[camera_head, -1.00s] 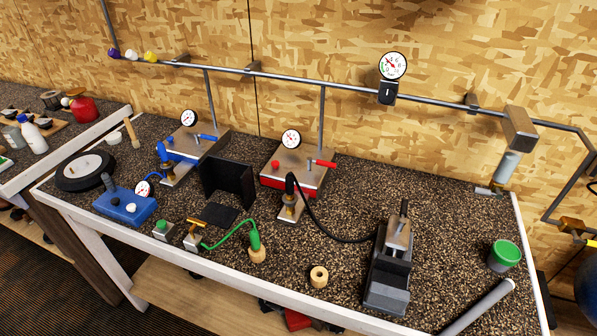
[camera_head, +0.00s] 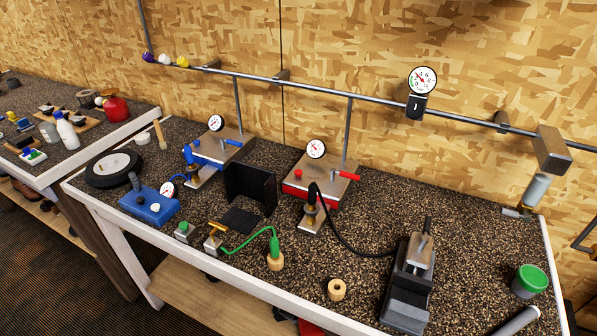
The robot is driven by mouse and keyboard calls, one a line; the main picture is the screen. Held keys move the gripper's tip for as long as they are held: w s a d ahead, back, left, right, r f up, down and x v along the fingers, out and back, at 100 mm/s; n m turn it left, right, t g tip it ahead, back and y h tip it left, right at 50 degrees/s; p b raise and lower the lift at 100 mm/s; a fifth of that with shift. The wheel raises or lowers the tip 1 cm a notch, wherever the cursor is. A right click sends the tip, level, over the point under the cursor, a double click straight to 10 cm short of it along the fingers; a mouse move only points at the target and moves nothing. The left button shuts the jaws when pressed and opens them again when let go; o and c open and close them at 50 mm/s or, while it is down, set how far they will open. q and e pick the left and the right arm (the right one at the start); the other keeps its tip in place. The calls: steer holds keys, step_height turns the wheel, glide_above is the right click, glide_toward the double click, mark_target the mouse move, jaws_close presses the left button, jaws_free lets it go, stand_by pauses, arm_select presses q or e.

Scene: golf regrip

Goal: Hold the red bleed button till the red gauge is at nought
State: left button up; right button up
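The red unit (camera_head: 321,180) stands on the bench right of centre, a metal-topped box with red sides. A small red button (camera_head: 298,174) sits at the left of its top. A red lever handle (camera_head: 346,176) points right from it. Its round white gauge (camera_head: 316,149) stands at the back; the needle is too small to read surely. A black nozzle (camera_head: 312,194) with a black hose stands on a plate in front of the unit. Neither of my grippers shows in the head view, and nothing touches the red button.
A blue unit (camera_head: 218,150) with a gauge stands left, beside a black upright screen (camera_head: 251,182). A foot pump (camera_head: 409,285), a wooden ring (camera_head: 337,289) and a green-lidded tub (camera_head: 530,280) lie right. A wall gauge (camera_head: 423,80) hangs on the pipe.

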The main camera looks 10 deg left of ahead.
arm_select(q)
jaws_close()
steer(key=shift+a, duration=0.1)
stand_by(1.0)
